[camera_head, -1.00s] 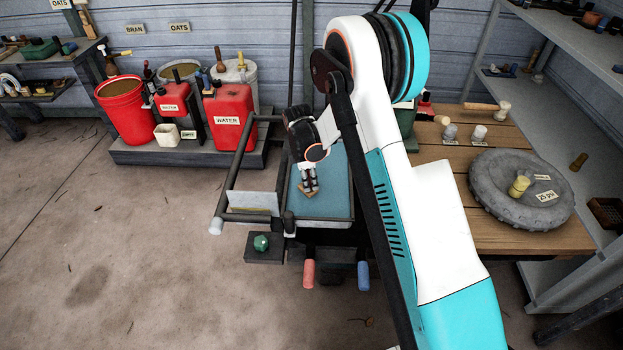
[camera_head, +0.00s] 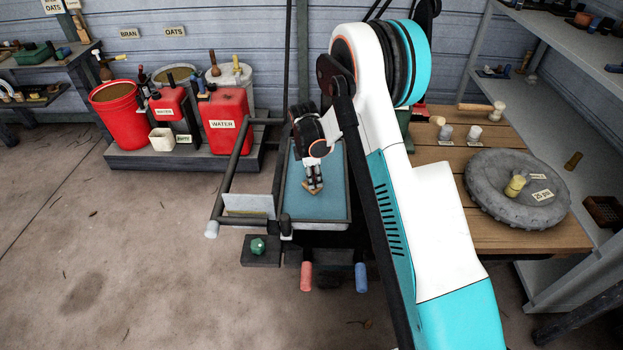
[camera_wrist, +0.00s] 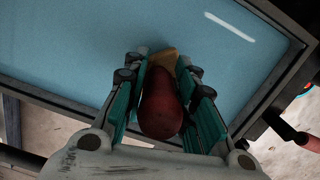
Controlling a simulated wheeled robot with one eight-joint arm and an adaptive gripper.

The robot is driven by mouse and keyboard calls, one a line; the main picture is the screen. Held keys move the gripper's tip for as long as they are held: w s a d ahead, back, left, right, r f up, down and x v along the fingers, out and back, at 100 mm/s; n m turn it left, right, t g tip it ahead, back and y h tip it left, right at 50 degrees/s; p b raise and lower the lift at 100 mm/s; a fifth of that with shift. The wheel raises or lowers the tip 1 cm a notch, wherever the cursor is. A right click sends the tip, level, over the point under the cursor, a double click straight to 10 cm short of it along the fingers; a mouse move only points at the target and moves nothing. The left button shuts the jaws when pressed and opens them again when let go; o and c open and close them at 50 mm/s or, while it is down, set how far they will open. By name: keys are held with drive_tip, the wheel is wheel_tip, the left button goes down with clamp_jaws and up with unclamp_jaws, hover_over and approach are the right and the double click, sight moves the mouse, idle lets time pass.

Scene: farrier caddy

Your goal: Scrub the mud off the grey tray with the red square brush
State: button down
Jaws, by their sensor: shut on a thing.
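My gripper (camera_head: 314,184) is shut on a brush with a rounded dark red handle (camera_wrist: 161,104). The brush's tan end (camera_head: 312,187) points down over the tray; it also shows beyond the handle in the wrist view (camera_wrist: 162,58). The tray (camera_head: 330,207) has a blue floor and a grey rim, and its floor fills much of the wrist view (camera_wrist: 70,50). The brush is low over the floor, but I cannot tell whether it touches. My arm hides part of the tray's right side. No mud shows clearly on the visible floor.
A dark rail (camera_head: 232,170) runs along the tray's left. A green knob (camera_head: 258,245) and red (camera_head: 306,277) and blue (camera_head: 361,277) handles are at its front. A wooden bench (camera_head: 440,158) with a grey disc (camera_head: 490,205) stands right. Red containers (camera_head: 228,140) stand left.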

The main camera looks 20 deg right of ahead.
drive_tip(key=shift+a, duration=0.1)
drive_tip(key=shift+s+a, duration=0.45)
drive_tip(key=shift+a, duration=0.35)
drive_tip(key=shift+s+a, duration=0.4)
drive_tip(key=shift+a, duration=0.35)
drive_tip(key=shift+d, duration=0.1)
drive_tip(key=shift+w+d, duration=0.4)
drive_tip(key=shift+d, duration=0.35)
drive_tip(key=shift+w+d, duration=0.4)
drive_tip(key=shift+d, duration=0.35)
drive_tip(key=shift+r, duration=0.75)
drive_tip(key=shift+r, duration=0.1)
drive_tip(key=shift+r+p, duration=1.45)
drive_tip(key=shift+r, duration=0.95)
